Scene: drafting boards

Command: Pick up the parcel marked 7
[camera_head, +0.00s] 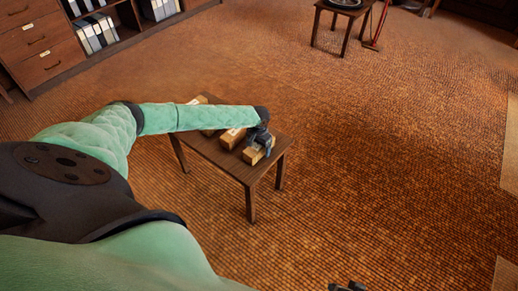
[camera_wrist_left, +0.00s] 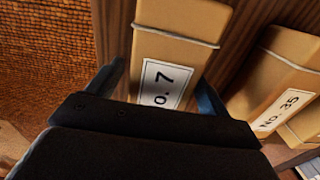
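The parcel marked 7 (camera_wrist_left: 178,55) is a tan box with a pale string and a white label reading "No. 7", its first letter hidden by my gripper. In the head view it seems to be the parcel (camera_head: 253,154) nearest the small table's front end. My left gripper (camera_head: 261,138) is right over it. In the left wrist view my left gripper (camera_wrist_left: 163,85) is open, with one finger on each side of the parcel. I cannot tell whether the fingers touch it. Only a dark bit of my right gripper (camera_head: 347,287) shows at the bottom edge of the head view.
The parcel marked 35 (camera_wrist_left: 283,80) lies close on the right in the wrist view. More parcels lie along the brown table (camera_head: 243,173), partly behind my arm. A cabinet with binders (camera_head: 90,35) and another small table (camera_head: 345,8) stand farther back.

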